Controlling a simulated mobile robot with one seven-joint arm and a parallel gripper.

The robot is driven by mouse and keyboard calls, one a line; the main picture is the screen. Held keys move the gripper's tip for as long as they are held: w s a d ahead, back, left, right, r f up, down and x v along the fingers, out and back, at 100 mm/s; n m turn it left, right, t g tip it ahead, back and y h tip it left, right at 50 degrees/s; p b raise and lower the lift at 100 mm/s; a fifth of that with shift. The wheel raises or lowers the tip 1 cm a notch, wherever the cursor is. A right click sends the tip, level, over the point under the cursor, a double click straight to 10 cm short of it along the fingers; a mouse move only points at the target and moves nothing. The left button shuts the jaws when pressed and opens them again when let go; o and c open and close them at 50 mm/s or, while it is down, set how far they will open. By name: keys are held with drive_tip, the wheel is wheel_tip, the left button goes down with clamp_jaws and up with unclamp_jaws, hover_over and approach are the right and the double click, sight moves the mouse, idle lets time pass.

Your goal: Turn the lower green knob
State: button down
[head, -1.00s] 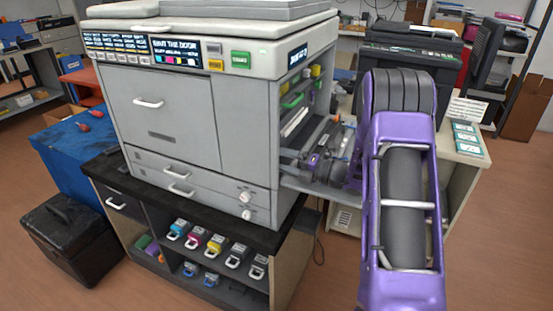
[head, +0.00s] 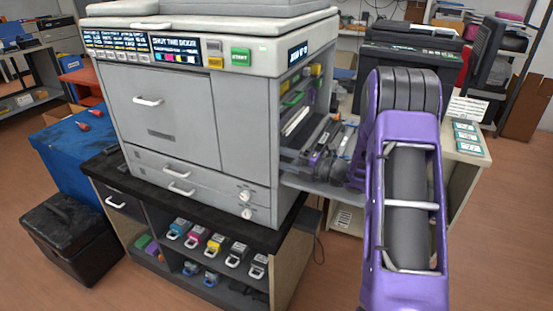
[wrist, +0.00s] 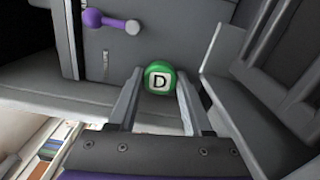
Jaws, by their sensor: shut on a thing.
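A round green knob (wrist: 159,68) with a white square and the letter D shows in the wrist view. The D looks upright in that picture. My gripper (wrist: 159,84) has one finger on each side of the knob and is shut on it. In the head view the gripper is at the open right side of the grey printer (head: 160,120), partly hidden by my purple arm. I cannot pick out the knob there. A green part (head: 294,98) shows higher inside the opening.
A purple lever (wrist: 110,22) is up and left of the knob in the wrist view. Grey door panels flank the fingers closely on the right. The printer's display (head: 175,50) reads "SHUT THE DOOR". Several toner cartridges (head: 214,245) stand on a shelf below.

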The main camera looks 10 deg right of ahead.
drive_tip(key=shift+m, duration=1.3)
drive_tip(key=shift+c, duration=1.7)
unclamp_jaws()
drive_tip(key=v, duration=1.7)
drive_tip(key=shift+s+d, duration=0.15)
